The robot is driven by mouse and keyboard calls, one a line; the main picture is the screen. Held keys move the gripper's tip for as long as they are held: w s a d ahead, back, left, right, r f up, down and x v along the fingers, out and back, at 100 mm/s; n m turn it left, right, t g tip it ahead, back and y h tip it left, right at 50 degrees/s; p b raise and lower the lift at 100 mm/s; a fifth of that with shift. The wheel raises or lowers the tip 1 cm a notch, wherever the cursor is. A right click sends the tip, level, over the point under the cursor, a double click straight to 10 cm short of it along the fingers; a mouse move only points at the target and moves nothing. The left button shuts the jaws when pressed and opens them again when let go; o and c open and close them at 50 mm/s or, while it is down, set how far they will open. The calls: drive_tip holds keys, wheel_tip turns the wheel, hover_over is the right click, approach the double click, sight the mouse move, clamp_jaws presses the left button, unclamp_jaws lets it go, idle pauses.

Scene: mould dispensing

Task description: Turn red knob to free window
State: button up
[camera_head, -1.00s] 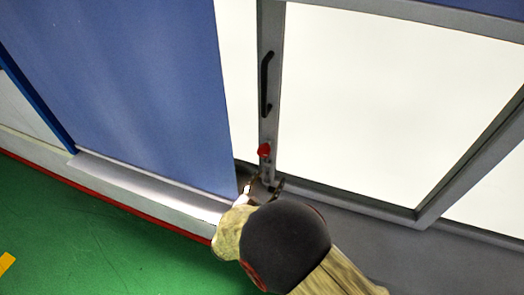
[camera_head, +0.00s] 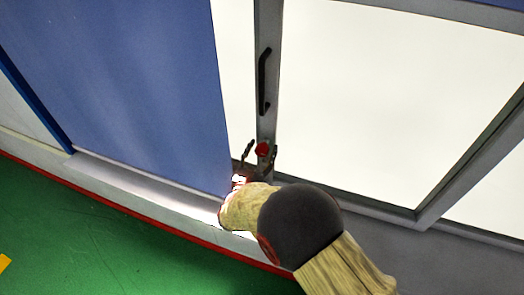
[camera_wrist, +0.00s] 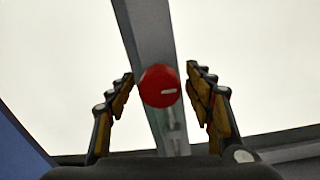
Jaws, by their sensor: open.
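The red knob (camera_head: 262,149) sits low on the grey window post, below the black handle. In the wrist view the red knob (camera_wrist: 159,86) is round, with a short pale mark right of its centre. My gripper (camera_head: 261,148) is open, with one finger on each side of the knob in the head view. In the wrist view my gripper (camera_wrist: 160,72) has a gap on both sides of the knob, wider on the right; I see no contact. The window (camera_head: 375,100) has a pale bright pane in a grey frame and looks closed.
The black handle (camera_head: 264,82) stands out from the post above the knob. A large blue panel (camera_head: 115,85) is close on the left of my gripper. A grey sill (camera_head: 145,185) runs below, with green floor (camera_head: 100,240) beyond it.

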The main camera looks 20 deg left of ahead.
drive_tip(key=c, duration=0.4)
drive_tip(key=c, duration=0.7)
drive_tip(key=shift+c, duration=0.3)
drive_tip(key=shift+r+n+p, duration=0.15)
drive_tip(key=shift+n+p, duration=1.2)
drive_tip(key=shift+n, duration=0.05)
drive_tip(key=n+p, duration=0.4)
drive_tip(key=n, duration=0.1)
drive_tip(key=shift+p, duration=0.3)
drive_tip(key=n+p, duration=0.4)
drive_tip(key=n, duration=0.1)
drive_tip(key=shift+n, duration=0.3)
drive_tip(key=shift+n+p, duration=1.3)
drive_tip(key=shift+n, duration=0.8)
